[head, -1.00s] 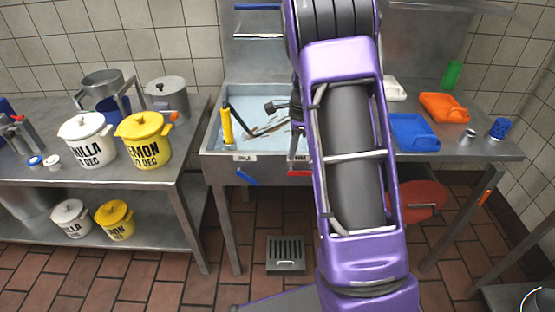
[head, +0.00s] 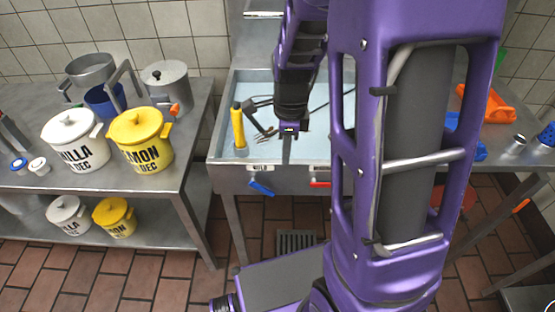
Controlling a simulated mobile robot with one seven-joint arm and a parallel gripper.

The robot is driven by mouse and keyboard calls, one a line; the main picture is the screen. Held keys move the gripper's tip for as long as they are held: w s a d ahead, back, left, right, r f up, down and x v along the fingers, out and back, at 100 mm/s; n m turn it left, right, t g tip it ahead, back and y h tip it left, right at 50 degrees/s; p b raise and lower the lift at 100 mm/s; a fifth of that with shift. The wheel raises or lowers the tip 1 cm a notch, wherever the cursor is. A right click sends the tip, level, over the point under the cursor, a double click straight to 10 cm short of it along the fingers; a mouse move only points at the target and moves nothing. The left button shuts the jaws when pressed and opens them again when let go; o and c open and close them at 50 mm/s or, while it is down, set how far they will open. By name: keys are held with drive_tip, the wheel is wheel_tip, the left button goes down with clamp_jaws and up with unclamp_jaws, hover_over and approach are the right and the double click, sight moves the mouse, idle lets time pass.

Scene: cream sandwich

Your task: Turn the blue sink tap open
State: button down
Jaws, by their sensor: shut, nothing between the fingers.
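The blue sink tap (head: 261,187) is a small blue lever on the front face of the metal sink (head: 225,178), under a white label. It slants down to the right. A red lever (head: 320,184) sits to its right, partly behind my arm. My gripper (head: 287,158) is shut and empty, pointing down at the sink's front rim. In the picture it is above and to the right of the blue lever, apart from it. Its exact distance from the rim is hard to tell.
A yellow-handled tool (head: 238,128) stands in the sink at the left. A metal table (head: 190,165) with white (head: 75,145) and yellow (head: 142,143) pots is left of the sink. Orange (head: 486,104) and blue trays lie to the right. My arm hides the sink's right part.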

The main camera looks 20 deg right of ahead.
drive_tip(key=b, duration=0.2)
hover_over(273, 192)
drive_tip(key=s+d, duration=0.1)
drive_tip(key=d, duration=0.2)
wheel_tip(273, 192, down, 9)
drive_tip(key=shift+a+f, duration=0.1)
drive_tip(key=shift+w+a+f, duration=0.25)
drive_tip(key=shift+a+f, duration=0.55)
drive_tip(key=shift+f, duration=0.05)
drive_tip(key=shift+w+a+f+b, duration=0.2)
drive_tip(key=shift+a+f+b, duration=0.1)
drive_tip(key=shift+a+f, duration=0.2)
drive_tip(key=shift+a+f, duration=0.1)
drive_tip(key=shift+f, duration=0.85)
